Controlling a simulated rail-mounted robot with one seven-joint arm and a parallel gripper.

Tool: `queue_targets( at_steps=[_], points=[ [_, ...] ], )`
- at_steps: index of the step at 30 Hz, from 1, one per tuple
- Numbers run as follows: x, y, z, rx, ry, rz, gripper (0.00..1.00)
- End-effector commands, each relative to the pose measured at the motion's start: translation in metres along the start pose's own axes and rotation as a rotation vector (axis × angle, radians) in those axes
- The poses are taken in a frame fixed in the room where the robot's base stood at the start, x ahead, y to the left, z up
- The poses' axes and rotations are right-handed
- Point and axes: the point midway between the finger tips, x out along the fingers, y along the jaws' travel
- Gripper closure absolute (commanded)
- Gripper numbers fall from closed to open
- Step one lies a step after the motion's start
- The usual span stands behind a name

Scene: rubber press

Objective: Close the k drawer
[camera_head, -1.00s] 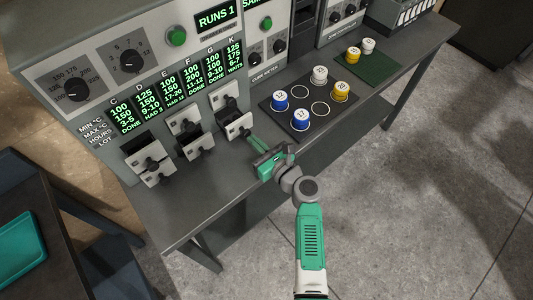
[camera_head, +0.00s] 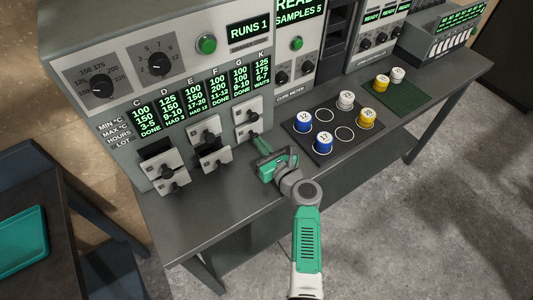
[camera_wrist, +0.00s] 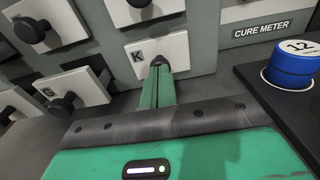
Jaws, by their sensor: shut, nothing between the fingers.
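The K drawer has a white front marked K (camera_wrist: 139,57) with a dark round knob, in the middle of the wrist view. In the head view its front (camera_head: 243,131) is the lower one in the rightmost drawer column, and it sits at or close to the cabinet face. My gripper (camera_wrist: 161,68) is shut and empty, with its green fingertips at the K knob and partly covering it. In the head view my gripper (camera_head: 257,141) reaches the same knob from the front right. Whether a thin gap is left behind the drawer front cannot be told.
Other drawers (camera_head: 168,178) stick out on the left. A dark mat (camera_head: 303,141) with blue, white and yellow sample tins lies to the right. A green mat (camera_head: 402,97) with two tins is farther right. The bench front left (camera_head: 200,210) is clear.

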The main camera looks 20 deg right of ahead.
Motion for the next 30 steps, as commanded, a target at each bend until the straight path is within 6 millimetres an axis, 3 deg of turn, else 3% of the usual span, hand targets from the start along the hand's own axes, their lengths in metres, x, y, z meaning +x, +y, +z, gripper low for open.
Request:
queue_targets(
  at_steps=[7, 10, 21, 25, 30],
  points=[
    [0.0, 0.003, -0.004, -0.001, 0.009, 0.002, 1.0],
    [-0.009, 0.003, -0.002, 0.001, 0.011, 0.002, 1.0],
    [-0.106, 0.003, -0.001, 0.001, 0.008, 0.0, 1.0],
    [-0.13, 0.003, -0.002, 0.001, 0.007, 0.001, 1.0],
    [-0.144, 0.003, -0.003, 0.001, 0.006, 0.002, 1.0]
  ],
)
